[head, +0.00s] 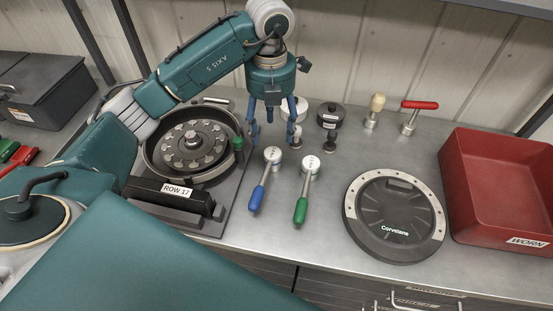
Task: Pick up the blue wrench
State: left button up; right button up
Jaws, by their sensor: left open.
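The blue wrench (257,197) lies on the metal bench, its round grey head pointing away and its blue handle toward the front. My left gripper (271,138) is open, pointing down, with its blue fingers spread just behind the wrench's head. I cannot tell how high above the bench the fingertips are. Nothing shows between the fingers except part of the bench and small items behind. A similar wrench with a green handle (301,209) lies close to the right of the blue one. My right gripper is not in view.
The seed meter (168,197) labelled ROW 17 stands left of the wrenches. Small knobs and posts, including a black knob (330,115), stand behind. A round black Corvelane cover (393,250) and a red WORN bin (475,195) are at right. Bench in front of the wrenches is clear.

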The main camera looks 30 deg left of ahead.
aim_at(273, 152)
pick_arm(q)
notch_tip(273, 152, down, 5)
jog(key=shift+f, duration=0.2)
jog(key=f+p, duration=0.1)
jog(key=f, duration=0.1)
jog(key=f+p, duration=0.2)
jog(key=f, duration=0.1)
jog(key=shift+s+d, duration=0.1)
jog(key=shift+d, duration=0.1)
jog(key=shift+f, duration=0.3)
jog(key=c, duration=1.4)
grip_shut()
jog(key=shift+r, duration=0.1)
